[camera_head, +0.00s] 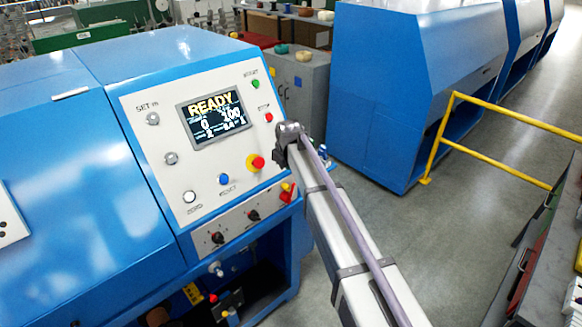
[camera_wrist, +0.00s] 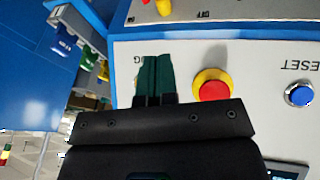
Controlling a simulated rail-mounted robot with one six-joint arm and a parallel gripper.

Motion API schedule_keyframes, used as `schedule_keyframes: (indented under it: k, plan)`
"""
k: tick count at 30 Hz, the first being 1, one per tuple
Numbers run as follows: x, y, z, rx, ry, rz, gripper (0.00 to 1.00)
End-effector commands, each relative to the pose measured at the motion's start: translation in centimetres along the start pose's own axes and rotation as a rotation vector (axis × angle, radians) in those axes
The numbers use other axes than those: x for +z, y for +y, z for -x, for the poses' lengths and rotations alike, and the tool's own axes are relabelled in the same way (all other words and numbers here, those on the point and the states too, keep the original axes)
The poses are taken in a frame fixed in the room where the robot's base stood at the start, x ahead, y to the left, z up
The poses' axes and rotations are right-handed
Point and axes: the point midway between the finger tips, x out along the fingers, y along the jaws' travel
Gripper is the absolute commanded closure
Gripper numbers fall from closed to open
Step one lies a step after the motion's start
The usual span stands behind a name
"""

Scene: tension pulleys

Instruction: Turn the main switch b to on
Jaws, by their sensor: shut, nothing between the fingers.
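A red and yellow rotary switch (camera_head: 288,191) sits at the lower right of the machine's front panel; it looks like a main switch, but I cannot read its label or position. In the wrist view a red handle (camera_wrist: 165,7) with yellow beside it is cut off by the top edge. My gripper (camera_wrist: 155,58) shows there with its green fingers together and empty, in front of the panel. The fingertips are below the red handle in the picture and left of the emergency stop. In the head view my arm hides the gripper.
A red emergency stop on a yellow base (camera_head: 257,162) shows in both views, also in the wrist view (camera_wrist: 211,88). The blue reset button (camera_wrist: 299,95) is right of it. The display (camera_head: 213,112) reads READY. A yellow railing (camera_head: 500,138) stands right, beyond open floor.

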Motion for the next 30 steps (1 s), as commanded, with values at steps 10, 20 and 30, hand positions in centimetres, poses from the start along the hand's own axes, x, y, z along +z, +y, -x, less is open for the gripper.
schedule_keyframes:
  k: [10,20,30]
  plan:
    - [0.2,-0.2,-8.3,-0.001,0.001,-0.002,1.00]
    - [1.0,1.6,-12.2,-0.001,0.001,-0.003,1.00]
    - [1.0,1.8,-12.0,-0.002,0.001,-0.004,1.00]
